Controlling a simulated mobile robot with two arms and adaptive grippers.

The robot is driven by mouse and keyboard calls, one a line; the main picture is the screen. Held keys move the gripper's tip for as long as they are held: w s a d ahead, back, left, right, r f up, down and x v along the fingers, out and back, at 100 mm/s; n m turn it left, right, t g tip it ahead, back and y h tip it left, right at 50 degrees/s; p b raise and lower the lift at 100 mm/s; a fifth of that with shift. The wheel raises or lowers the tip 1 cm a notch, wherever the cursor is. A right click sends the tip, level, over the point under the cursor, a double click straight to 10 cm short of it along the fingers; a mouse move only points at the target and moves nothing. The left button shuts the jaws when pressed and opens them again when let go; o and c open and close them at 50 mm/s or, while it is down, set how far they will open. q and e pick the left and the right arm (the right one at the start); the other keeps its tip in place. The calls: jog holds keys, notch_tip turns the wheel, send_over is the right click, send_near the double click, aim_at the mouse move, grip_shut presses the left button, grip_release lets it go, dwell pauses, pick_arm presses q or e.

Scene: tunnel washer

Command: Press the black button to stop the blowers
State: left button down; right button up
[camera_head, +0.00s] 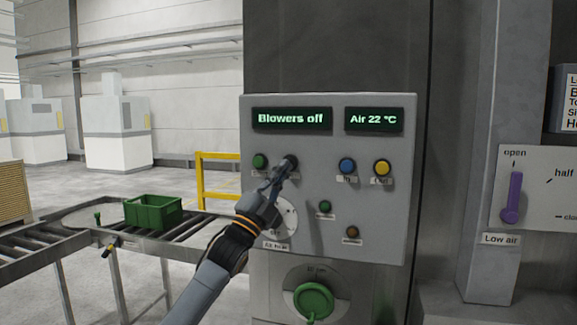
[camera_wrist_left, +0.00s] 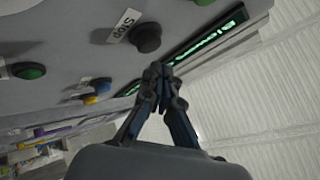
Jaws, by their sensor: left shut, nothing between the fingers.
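The grey control panel (camera_head: 400,220) stands in front of me. The black button (camera_head: 290,161) is in its upper row, right of a green button (camera_head: 260,161). In the left wrist view the black button (camera_wrist_left: 146,38) has a label reading "Stop" beside it. The left display (camera_head: 291,118) reads "Blowers off". My left gripper (camera_head: 284,170) is shut and empty, with its fingertips at or just below the black button in the head view. In the left wrist view the fingertips (camera_wrist_left: 157,70) appear beside the button, with a visible gap in the picture. My right gripper is not in view.
Blue (camera_head: 347,166) and yellow (camera_head: 382,168) buttons sit right of the black one. A green button (camera_head: 325,207), a brown button (camera_head: 351,232) and a green knob (camera_head: 314,300) are lower. A purple lever (camera_head: 511,200) is at right. A green crate (camera_head: 153,212) rests on the roller conveyor.

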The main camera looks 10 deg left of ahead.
pick_arm(q)
jog(key=s, duration=0.4)
jog(key=shift+s+a, duration=0.1)
jog(key=shift+s, duration=0.1)
dwell(0.5)
